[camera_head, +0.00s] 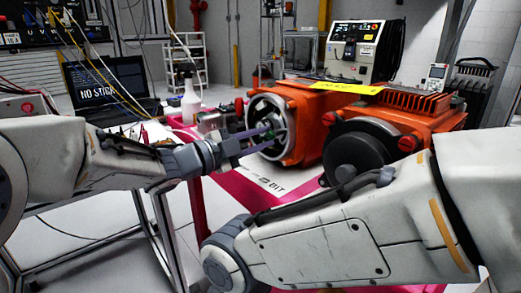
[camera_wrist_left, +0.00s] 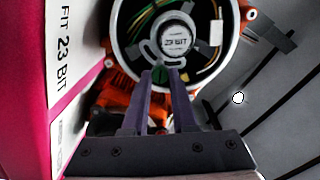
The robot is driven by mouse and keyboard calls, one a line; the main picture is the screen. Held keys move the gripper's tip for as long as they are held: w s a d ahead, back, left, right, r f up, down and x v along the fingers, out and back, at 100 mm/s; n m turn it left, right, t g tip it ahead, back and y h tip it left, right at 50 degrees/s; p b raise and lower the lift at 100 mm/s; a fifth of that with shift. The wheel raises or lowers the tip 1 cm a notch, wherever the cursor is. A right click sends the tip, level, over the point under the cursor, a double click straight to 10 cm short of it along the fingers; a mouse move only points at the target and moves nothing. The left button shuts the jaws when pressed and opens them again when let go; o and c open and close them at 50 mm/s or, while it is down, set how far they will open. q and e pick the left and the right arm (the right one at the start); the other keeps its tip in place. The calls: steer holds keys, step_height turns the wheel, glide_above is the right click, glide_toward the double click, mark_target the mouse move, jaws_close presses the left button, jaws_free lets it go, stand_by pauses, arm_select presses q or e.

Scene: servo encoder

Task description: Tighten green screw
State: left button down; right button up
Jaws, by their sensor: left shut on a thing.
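The orange servo motor (camera_head: 308,103) lies on the pink-edged table with its round open end facing left. In the left wrist view its round housing (camera_wrist_left: 118,42) shows a central disc (camera_wrist_left: 176,40) marked "23 BIT", with coloured wires behind it. My left gripper (camera_head: 266,138) reaches into the front of this open end. In the left wrist view the gripper (camera_wrist_left: 160,80) is shut on the green screw (camera_wrist_left: 159,75), at the lower edge of the bracket around the disc. Whether the screw is fully seated cannot be told. My right arm crosses the lower right; its gripper is out of the picture.
A second orange motor part with a black round cap (camera_head: 362,158) stands close on the right. A white spray bottle (camera_head: 190,100) and a laptop (camera_head: 110,85) are behind my left arm. A grey control box (camera_head: 362,50) stands behind the motors.

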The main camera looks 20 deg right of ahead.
arm_select(q)
steer(key=shift+m+b, duration=1.5)
steer(key=shift+m, duration=0.5)
steer(key=c, duration=0.7)
jaws_free()
steer(key=shift+a, duration=0.15)
steer(key=p+v, duration=0.1)
steer(key=v, duration=0.9)
steer(key=shift+s+a, duration=0.1)
steer(key=shift+a, duration=0.05)
